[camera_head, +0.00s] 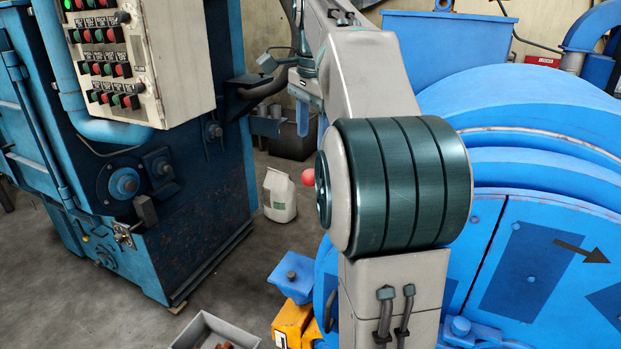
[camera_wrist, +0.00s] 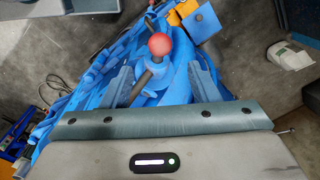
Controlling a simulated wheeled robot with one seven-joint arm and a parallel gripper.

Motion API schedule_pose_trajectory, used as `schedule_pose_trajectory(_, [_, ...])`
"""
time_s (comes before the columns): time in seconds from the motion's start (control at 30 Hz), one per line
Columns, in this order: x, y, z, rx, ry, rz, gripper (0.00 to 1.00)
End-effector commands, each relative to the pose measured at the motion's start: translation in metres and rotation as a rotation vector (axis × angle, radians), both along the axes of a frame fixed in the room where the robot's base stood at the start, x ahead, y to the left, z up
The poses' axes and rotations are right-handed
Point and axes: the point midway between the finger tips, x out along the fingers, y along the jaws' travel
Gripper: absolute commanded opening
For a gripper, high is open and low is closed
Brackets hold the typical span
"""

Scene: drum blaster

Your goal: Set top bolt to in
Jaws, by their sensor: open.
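A red ball knob (camera_wrist: 160,45) on a short metal rod shows in the wrist view, on a blue fitting of the blue drum machine. I take it for the handle of the top bolt; how far the bolt is in or out I cannot tell. My gripper (camera_wrist: 163,68) is open, its two fingers apart on either side of the rod's line, with nothing held. The knob appears just past the fingertips; contact is not visible. In the head view the red knob (camera_head: 308,177) shows left of my arm's dark green joint, below my gripper (camera_head: 314,122). The joint hides the fitting there.
The blue drum (camera_head: 540,240) fills the right. A blue cabinet with a push-button panel (camera_head: 110,60) stands at the left. A white sack (camera_head: 280,197) and a grey bin (camera_head: 215,331) are on the floor. Yellow and blue parts (camera_head: 292,322) sit near the drum's base.

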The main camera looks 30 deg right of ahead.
Motion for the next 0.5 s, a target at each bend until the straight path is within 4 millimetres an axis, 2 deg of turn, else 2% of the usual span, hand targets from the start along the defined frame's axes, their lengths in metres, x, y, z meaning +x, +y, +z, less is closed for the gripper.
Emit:
schedule_pose_trajectory(0.03, [0.0, 0.0, -0.011, 0.001, 0.002, 0.0, 0.55])
schedule_pose_trajectory(0.3, [0.003, 0.0, -0.06, 0.001, 0.003, 0.0, 0.55])
schedule_pose_trajectory(0.5, [0.005, 0.001, -0.091, 0.0, 0.001, 0.001, 0.55])
